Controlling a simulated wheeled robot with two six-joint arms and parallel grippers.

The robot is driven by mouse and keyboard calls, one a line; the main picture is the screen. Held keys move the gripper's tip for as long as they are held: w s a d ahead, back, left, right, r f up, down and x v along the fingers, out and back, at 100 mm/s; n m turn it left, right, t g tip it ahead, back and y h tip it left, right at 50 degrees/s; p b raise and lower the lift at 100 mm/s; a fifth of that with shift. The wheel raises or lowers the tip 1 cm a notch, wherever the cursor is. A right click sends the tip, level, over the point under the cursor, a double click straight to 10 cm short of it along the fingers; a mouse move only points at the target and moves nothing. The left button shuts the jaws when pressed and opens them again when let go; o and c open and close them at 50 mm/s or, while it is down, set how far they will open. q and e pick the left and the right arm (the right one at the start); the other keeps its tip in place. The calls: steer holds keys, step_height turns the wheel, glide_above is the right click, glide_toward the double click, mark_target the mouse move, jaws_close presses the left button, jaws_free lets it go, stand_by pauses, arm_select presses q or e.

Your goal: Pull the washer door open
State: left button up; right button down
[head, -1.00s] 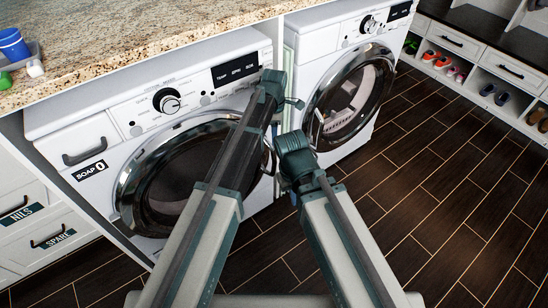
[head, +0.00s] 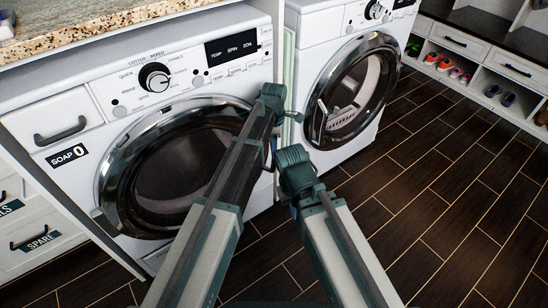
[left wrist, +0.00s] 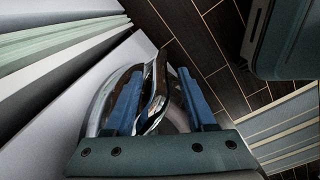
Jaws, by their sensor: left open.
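The white washer (head: 75,103) on the left has a round glass door (head: 170,165) with a chrome ring; the door looks shut. Its handle side, at the right of the ring, is mostly hidden behind my left arm in the head view. In the left wrist view a curved chrome and dark handle (left wrist: 156,88) stands between the two blue fingers of my left gripper (left wrist: 160,73). The fingers are apart, one on each side of it; contact cannot be told. In the head view my left gripper (head: 271,158) shows only in part.
A second white machine (head: 310,35) with a round door stands to the right. A granite counter (head: 100,22) overhangs the washer. Drawers (head: 35,240) stand at the left. Shelves with shoes (head: 475,70) line the back right. The dark tiled floor (head: 450,190) is clear.

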arm_select(q)
step_height(320, 180, down, 2)
steer(key=shift+f+b, duration=0.15)
steer(key=shift+b, duration=0.5)
jaws_close()
steer(key=shift+s+a, duration=0.1)
steer(key=shift+a, duration=0.05)
stand_by(0.8)
